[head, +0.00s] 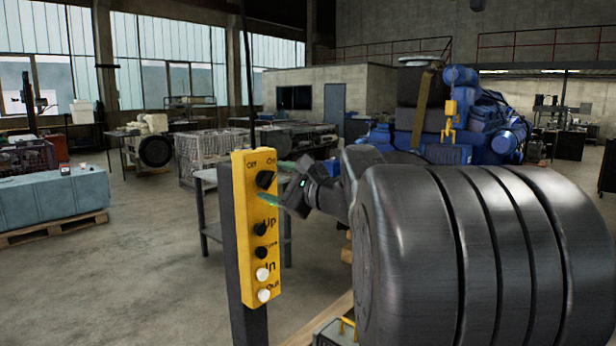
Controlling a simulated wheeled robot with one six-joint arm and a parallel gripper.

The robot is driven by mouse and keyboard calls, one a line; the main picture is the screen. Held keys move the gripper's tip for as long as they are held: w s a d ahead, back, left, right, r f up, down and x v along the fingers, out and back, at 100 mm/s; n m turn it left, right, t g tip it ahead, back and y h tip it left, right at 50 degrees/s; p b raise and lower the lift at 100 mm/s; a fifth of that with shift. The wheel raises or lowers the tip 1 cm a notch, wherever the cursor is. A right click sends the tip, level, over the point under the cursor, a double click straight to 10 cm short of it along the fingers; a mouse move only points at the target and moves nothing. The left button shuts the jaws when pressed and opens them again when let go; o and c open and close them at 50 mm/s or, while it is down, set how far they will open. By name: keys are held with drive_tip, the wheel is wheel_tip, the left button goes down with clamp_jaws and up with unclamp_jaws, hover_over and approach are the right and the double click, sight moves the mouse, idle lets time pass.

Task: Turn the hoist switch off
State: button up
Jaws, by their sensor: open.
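The hoist switch is a black rotary knob (265,180) near the top of a yellow control box (241,225) on a dark post. "Off" is marked at its upper left and "On" at its upper right. I cannot clearly tell which mark the knob points to. My gripper (275,183) comes in from the right, open, with its green-tipped fingers apart, one higher and one lower. The fingertips are close to the knob's right side; I cannot tell whether they touch it. Nothing is seen between the jaws.
Black and white buttons (262,274) marked Up, In and other words sit below the knob on the same box. A grey table (206,215) stands behind the post. A blue engine (445,154) and a yellow hook (450,120) are farther back.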

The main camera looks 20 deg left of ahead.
drive_tip(key=shift+x, duration=1)
drive_tip(key=c, duration=1)
